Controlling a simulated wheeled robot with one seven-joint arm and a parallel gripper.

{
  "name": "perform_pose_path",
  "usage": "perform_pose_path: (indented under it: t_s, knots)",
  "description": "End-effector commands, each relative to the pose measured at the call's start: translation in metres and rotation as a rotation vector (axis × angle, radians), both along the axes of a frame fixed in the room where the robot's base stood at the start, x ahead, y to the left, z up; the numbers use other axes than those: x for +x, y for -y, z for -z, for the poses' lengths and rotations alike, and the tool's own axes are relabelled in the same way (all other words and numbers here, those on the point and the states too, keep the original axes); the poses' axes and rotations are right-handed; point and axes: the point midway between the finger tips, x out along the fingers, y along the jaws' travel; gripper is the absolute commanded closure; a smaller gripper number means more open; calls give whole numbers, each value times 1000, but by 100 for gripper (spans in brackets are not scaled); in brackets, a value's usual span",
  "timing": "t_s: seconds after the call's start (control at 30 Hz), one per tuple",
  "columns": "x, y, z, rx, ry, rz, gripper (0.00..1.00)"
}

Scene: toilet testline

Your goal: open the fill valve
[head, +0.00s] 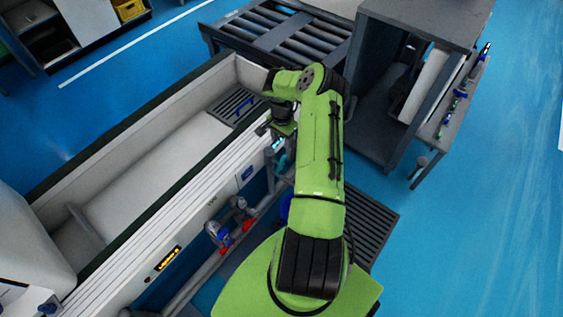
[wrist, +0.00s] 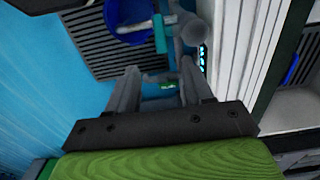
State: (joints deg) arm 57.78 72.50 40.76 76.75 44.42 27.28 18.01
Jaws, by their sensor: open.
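My green arm reaches over the side of the long trough in the head view, and my gripper (head: 277,138) is small and partly hidden there. In the wrist view my gripper (wrist: 160,80) is open, with nothing held between its two grey fingers. A teal valve handle (wrist: 159,34) on a grey pipe (wrist: 192,30) shows just beyond the fingertips, apart from them. A teal part also shows below the gripper in the head view (head: 282,161), beside grey pipework. A small green label (wrist: 168,86) shows between the fingers. I cannot tell how far the valve is turned.
The pale trough (head: 150,160) has a dark rim. Red-handled valves (head: 226,250) sit on pipes along its near side. A blue bucket-like thing (wrist: 125,18) and a floor grate (wrist: 90,40) lie beyond my fingers. A grey cabinet (head: 375,120) stands right of the arm. Blue floor lies open at right.

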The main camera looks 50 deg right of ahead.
Motion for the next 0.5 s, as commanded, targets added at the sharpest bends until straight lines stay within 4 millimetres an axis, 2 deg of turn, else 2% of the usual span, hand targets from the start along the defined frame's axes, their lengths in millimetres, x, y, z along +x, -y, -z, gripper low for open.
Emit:
perform_pose_path:
  t_s: [0.2, 0.5]
  knots:
    - [-1, -2, 57, 3, -3, -2, 49]
    - [0, -2, 128, 2, -1, -3, 49]
